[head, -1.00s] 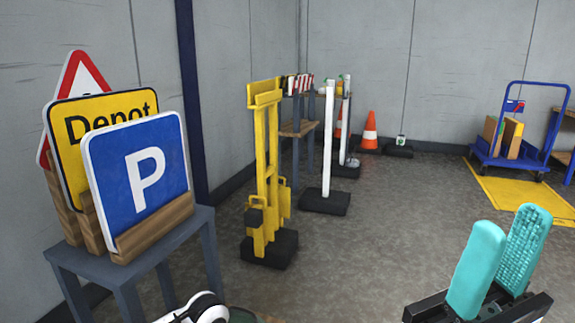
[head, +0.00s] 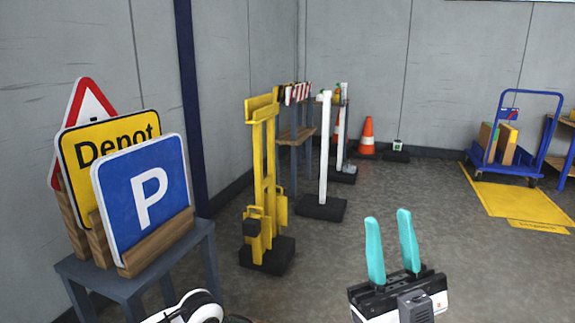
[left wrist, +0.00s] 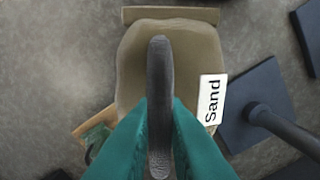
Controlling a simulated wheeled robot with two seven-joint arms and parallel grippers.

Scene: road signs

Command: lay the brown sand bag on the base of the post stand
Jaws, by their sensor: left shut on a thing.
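The brown sand bag (left wrist: 125,60) with a white "Sand" label hangs in my left gripper (left wrist: 160,110), whose teal fingers are shut on its dark handle strap. A dark square base (left wrist: 245,125) with a grey post (left wrist: 285,130) lies below and right of the bag in the left wrist view; the bag's label side overlaps its edge in the picture. Whether they touch, I cannot tell. In the head view the bag and left fingers are out of sight. My right gripper (head: 388,225) is open and empty over the floor.
A grey table (head: 130,285) holds a blue P sign (head: 145,200), a yellow Depot sign (head: 80,165) and a warning sign. A yellow stand (head: 262,190) and white posts (head: 325,150) on black bases stand behind. A blue trolley (head: 510,165) is at right. Another dark base (left wrist: 310,35) lies nearby.

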